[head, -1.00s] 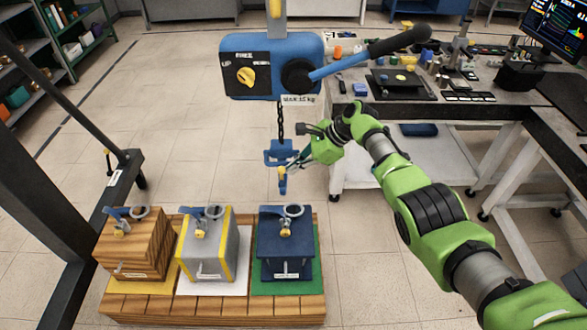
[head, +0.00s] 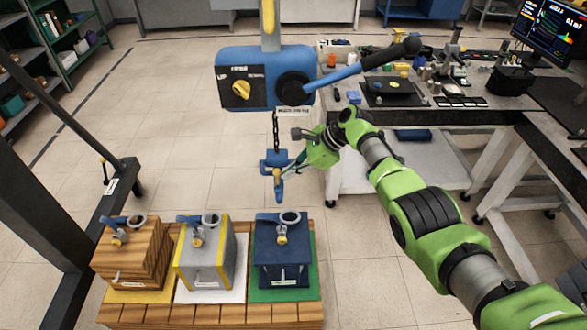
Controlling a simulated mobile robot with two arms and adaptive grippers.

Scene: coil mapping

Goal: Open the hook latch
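The blue hook (head: 279,188) hangs on a dark chain under the blue hoist, above and just behind the blue box. Its wider blue upper block (head: 270,162) is at the chain's end. My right gripper (head: 291,172) comes in from the right, with its fingertips at the right side of the hook. They overlap the hook in the picture; I cannot tell whether they touch it or how far apart they are. The latch is too small to make out. My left gripper is out of view.
The blue hoist (head: 262,78) with yellow knob and lever is above. Below, a wooden pallet (head: 220,314) carries a wooden box (head: 130,252), a grey-yellow box (head: 205,256) and a blue box (head: 283,252), each with a ring on top. A cluttered workbench (head: 450,125) stands right.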

